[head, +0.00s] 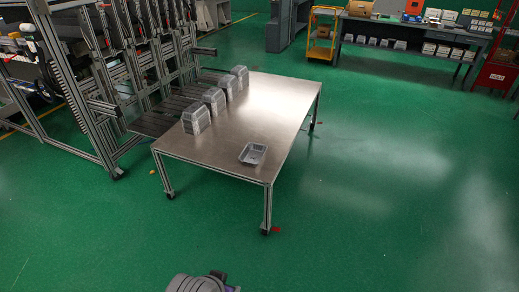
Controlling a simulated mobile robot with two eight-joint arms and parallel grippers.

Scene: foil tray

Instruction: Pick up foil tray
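A single foil tray (253,154), shallow, silver and rectangular, lies open side up near the front right corner of the metal table (225,151). Stacks of foil trays stand in a row along the table's left side; the nearest stack (196,119) is at the front left and the farthest (240,76) is toward the back. Neither of my grippers shows in the head view. A small grey part, which seems to be mine, shows at the bottom edge, far from the table.
A metal frame machine with a slatted conveyor (158,118) adjoins the table's left side. The green floor is clear in front of and to the right of the table. A workbench (412,32), a yellow cart (322,35) and a red cabinet (499,58) stand at the back.

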